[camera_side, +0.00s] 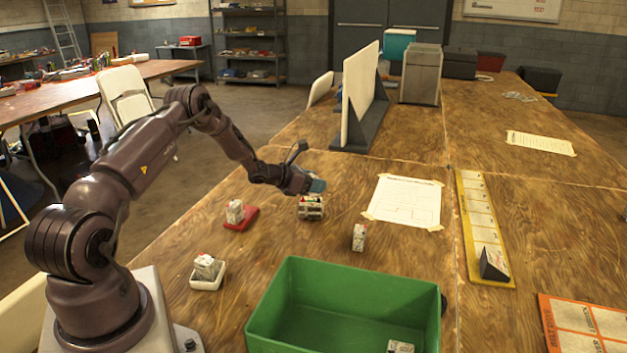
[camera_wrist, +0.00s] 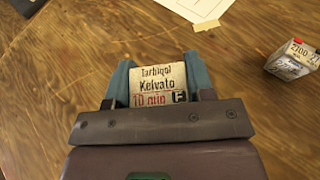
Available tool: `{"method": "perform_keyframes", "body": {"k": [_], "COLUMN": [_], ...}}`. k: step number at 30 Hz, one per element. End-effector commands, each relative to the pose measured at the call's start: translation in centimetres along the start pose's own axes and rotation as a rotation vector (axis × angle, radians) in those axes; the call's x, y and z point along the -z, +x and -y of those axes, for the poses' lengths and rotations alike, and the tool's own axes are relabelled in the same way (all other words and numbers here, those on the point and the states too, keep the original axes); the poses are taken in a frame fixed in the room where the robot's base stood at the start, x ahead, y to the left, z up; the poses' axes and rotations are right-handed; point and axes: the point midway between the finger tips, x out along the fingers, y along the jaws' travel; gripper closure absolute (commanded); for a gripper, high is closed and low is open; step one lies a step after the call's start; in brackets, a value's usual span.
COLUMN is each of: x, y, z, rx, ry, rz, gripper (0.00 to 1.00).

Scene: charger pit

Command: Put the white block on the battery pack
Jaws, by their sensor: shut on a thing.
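My gripper (camera_wrist: 158,85) has its blue fingers shut on a pale block (camera_wrist: 159,86) with printed black and red lettering. In the side view, my gripper (camera_side: 316,186) points down and a pale block with dark and red marks (camera_side: 311,208) shows right below it. I cannot tell whether that block touches the table. A small whitish printed block (camera_side: 359,238) stands upright and apart, in front and to the right; it shows in the wrist view (camera_wrist: 292,60) with "2700" on it and a red spot on top. I cannot tell which one is the battery pack.
Similar blocks sit on a red pad (camera_side: 247,220), in a white dish (camera_side: 208,281) and in the green bin (camera_side: 345,265) in front. A paper sheet (camera_side: 406,200) is taped right of my gripper. A white panel (camera_side: 360,95) stands behind. Bare wood lies between.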

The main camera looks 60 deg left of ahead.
Motion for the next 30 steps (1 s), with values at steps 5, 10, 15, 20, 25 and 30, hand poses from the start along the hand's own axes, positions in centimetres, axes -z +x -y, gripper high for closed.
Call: {"method": "perform_keyframes", "body": {"k": [5, 10, 15, 20, 25, 30], "x": [0.0, 0.0, -0.5, -1.2, -1.2, -1.2], "y": [0.0, 0.0, -0.2, -2.0, -5.8, -9.3], "z": [0.0, 0.0, 0.0, -0.2, -0.1, -0.1], "rx": [0.000, 0.000, 0.000, -0.003, -0.004, -0.003], "ry": [0.000, 0.000, 0.001, -0.002, -0.002, -0.002], "rz": [0.000, 0.000, 0.000, -0.001, -0.001, 0.000], "gripper": [0.26, 0.26, 0.26, 0.26, 0.26, 0.26]}}
